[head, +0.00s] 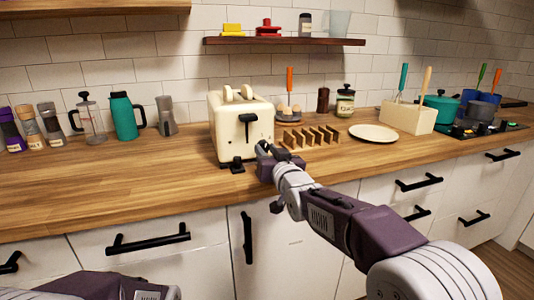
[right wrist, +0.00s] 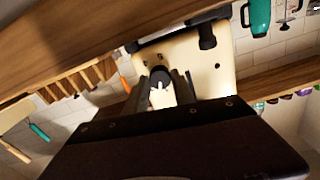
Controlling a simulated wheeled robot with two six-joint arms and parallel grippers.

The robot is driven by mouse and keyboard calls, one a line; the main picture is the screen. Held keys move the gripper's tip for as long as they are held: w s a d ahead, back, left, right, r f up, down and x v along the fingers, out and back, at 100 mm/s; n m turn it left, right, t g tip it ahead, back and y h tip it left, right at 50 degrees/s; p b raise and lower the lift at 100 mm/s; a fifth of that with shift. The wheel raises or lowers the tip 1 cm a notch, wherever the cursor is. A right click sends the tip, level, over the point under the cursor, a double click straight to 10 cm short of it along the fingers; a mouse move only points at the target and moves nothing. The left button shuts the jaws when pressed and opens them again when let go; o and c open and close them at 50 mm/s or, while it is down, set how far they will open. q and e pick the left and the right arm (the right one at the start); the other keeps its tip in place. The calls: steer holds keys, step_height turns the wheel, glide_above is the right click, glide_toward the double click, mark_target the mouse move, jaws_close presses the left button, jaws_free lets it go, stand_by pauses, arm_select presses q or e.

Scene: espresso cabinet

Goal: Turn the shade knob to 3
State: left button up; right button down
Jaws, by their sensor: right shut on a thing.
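The cream toaster (head: 228,125) stands on the wooden counter with toast in its slots and a black lever (head: 247,120) on its front. In the right wrist view the toaster (right wrist: 215,75) fills the upper middle. The shade knob (right wrist: 160,76), dark with a white pointer mark, sits on its face between my fingers. My right gripper (head: 264,150) is at the toaster's lower right front and is shut on the knob; its fingers (right wrist: 162,88) flank it in the wrist view. In the head view the gripper hides the knob. I cannot read any numbers around it. My left gripper is out of view.
A wooden toast rack (head: 310,138) stands close to the right of my right gripper, with a white plate (head: 373,133) beyond it. A teal pot (head: 124,116) and jars stand to the left. The counter front left of the toaster is clear.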

steer(key=m, duration=0.4)
steer(key=shift+m+b, duration=0.3)
steer(key=shift+b, duration=0.1)
steer(key=m, duration=0.3)
steer(key=shift+f+m+b, duration=0.1)
steer(key=shift+m+b, duration=0.2)
steer(key=m, duration=0.3)
steer(key=shift+m+b, duration=0.7)
steer(key=shift+m, duration=1.8)
steer(key=c, duration=1.1)
jaws_free()
steer(key=shift+o, duration=0.2)
